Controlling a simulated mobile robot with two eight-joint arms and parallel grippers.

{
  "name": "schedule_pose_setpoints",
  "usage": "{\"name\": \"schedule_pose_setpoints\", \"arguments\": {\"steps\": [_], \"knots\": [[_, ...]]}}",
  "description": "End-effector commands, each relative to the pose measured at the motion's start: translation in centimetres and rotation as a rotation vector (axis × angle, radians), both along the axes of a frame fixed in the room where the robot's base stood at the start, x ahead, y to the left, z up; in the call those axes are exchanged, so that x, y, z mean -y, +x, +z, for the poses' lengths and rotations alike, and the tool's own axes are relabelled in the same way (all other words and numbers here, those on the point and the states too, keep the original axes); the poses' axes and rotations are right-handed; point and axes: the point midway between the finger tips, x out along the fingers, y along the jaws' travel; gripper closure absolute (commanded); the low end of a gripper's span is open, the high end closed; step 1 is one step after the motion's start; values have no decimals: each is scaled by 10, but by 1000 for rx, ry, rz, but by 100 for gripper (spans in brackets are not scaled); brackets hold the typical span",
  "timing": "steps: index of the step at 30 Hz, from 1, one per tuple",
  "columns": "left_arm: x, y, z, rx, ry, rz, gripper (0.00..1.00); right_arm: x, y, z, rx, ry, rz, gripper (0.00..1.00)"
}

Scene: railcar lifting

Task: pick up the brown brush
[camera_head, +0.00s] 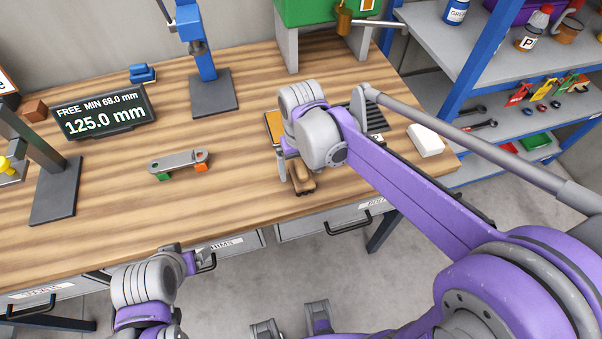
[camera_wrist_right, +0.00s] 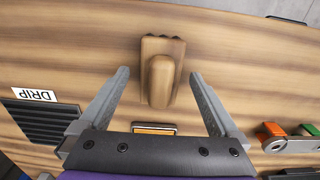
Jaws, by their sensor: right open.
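The brown brush (camera_head: 302,186) lies on the wooden workbench (camera_head: 235,210) near its front edge, partly hidden by my right arm in the head view. In the right wrist view the brush (camera_wrist_right: 161,80) shows whole, a wooden block with a raised grip. My right gripper (camera_wrist_right: 160,76) is open, with one finger on each side of the brush and a visible gap on both sides. In the head view the right gripper (camera_head: 292,168) is mostly hidden behind its wrist. My left gripper (camera_head: 195,261) is low, at the bench's front edge; its jaws are not clear.
A grey link with green and orange ends (camera_head: 178,163) lies left of the brush. A DRIP-labelled grooved tray (camera_wrist_right: 42,122), an orange-topped item (camera_wrist_right: 155,129) and a white block (camera_head: 426,140) are nearby. A display (camera_head: 104,112) and blue stand (camera_head: 208,85) stand farther back.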

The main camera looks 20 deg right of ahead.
Motion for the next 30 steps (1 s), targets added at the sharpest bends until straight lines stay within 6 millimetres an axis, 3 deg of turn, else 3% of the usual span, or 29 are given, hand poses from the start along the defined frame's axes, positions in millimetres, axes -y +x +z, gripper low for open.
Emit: {"name": "schedule_pose_setpoints", "arguments": {"steps": [8,24,30], "knots": [[0,0,0,0,0,0,14,0,0,-5,0,0,0,3],[0,0,0,0,0,0,14,0,0,-4,0,0,0,98],[0,0,0,0,0,0,14,0,0,-4,0,0,0,100]]}}
